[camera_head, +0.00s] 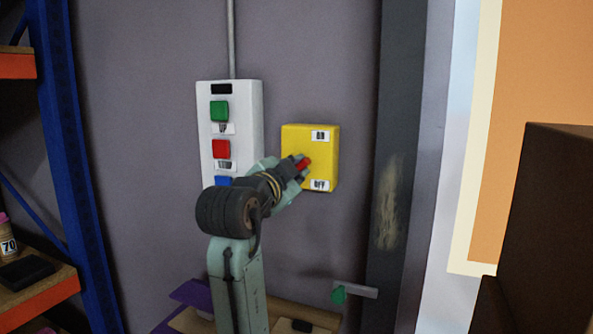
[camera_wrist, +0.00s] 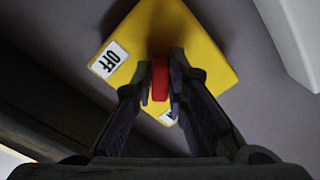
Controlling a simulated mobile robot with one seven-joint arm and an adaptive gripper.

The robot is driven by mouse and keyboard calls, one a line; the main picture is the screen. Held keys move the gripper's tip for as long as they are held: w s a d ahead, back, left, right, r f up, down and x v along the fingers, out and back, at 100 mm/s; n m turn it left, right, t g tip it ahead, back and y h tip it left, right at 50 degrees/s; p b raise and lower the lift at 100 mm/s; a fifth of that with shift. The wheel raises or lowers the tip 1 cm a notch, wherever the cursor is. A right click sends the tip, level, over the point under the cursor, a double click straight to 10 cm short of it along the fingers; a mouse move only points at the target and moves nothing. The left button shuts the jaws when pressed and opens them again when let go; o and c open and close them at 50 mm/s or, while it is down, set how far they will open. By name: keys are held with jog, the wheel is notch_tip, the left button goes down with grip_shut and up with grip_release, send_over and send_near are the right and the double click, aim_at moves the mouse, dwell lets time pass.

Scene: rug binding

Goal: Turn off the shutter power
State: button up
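A yellow switch box (camera_head: 300,138) is mounted on the grey wall, with an "ON" label (camera_head: 321,135) at its upper right and an "OFF" label (camera_head: 320,185) at its lower right. A red switch handle (camera_head: 304,163) sticks out of its front. My gripper (camera_head: 300,168) is at the box front, with its fingers on either side of the handle. In the wrist view, the fingertips close in on both sides of the red handle (camera_wrist: 160,80). The "OFF" label (camera_wrist: 108,60) shows beside the left finger. The handle's exact angle is hard to tell.
A white control panel (camera_head: 245,140) with green, red and blue buttons is left of the box, its lower part behind my arm. A dark post (camera_head: 395,130) stands to the right. A blue and orange shelf (camera_head: 75,180) is at far left. A bench (camera_head: 285,315) is below.

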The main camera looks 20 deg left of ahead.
jog(key=o, duration=0.4)
jog(key=shift+o, duration=0.2)
jog(key=s, duration=1.2)
jog(key=shift+a, duration=0.2)
